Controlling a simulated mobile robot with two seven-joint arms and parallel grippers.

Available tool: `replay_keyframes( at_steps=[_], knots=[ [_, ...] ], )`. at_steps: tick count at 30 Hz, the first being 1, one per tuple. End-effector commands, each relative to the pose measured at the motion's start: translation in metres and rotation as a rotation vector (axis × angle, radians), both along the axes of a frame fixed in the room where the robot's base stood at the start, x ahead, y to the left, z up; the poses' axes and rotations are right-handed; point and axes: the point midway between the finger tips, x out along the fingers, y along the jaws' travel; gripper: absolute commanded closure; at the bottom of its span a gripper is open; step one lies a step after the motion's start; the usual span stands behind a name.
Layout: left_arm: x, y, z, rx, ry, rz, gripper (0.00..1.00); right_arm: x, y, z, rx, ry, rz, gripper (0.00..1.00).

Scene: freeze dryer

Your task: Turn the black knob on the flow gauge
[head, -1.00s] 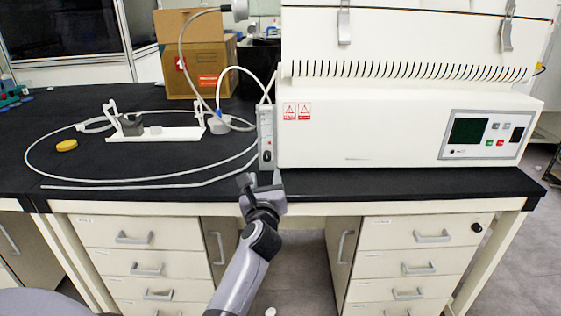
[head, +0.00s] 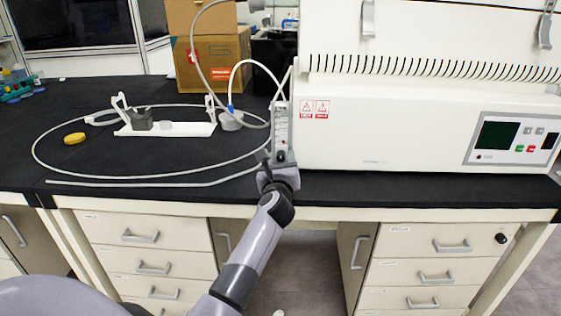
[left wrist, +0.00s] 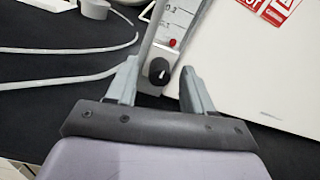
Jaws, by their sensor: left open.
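The flow gauge (head: 282,124) is a narrow grey upright panel at the left front corner of the white freeze dryer (head: 400,125). In the left wrist view, its black knob (left wrist: 159,71) with a white mark sits at the gauge's lower end, below a small red part (left wrist: 173,43). My left gripper (left wrist: 155,85) is open, with one finger to each side of the knob and no visible contact. In the head view my left gripper (head: 278,165) is just in front of the gauge and hides the knob. My right gripper is not in view.
A white hose (head: 130,182) loops over the black bench (head: 100,95) left of the gauge. A white stand (head: 185,130) and a yellow disc (head: 75,138) lie inside the loop. A cardboard box (head: 212,60) stands behind. The bench front is clear.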

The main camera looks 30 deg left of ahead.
Motion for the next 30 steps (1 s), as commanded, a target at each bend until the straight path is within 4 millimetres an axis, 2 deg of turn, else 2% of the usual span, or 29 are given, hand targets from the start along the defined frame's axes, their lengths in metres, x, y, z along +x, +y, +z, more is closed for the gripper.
replay_keyframes(
  at_steps=[11, 15, 16, 23, 30],
  knots=[
    [0.004, 0.003, 0.000, 0.001, -0.001, 0.000, 0.48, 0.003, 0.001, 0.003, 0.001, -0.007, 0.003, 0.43],
    [0.004, 0.003, 0.000, 0.000, 0.000, 0.000, 0.94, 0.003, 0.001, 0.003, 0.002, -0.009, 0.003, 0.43],
    [0.004, 0.003, 0.000, 0.000, 0.000, 0.000, 1.00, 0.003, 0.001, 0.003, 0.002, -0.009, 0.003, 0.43],
    [0.004, 0.003, 0.001, 0.008, 0.005, 0.000, 1.00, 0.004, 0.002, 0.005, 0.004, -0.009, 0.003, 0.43],
    [0.004, 0.002, 0.002, 0.076, 0.048, 0.000, 1.00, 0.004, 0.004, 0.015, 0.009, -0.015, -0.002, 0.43]
  ],
)
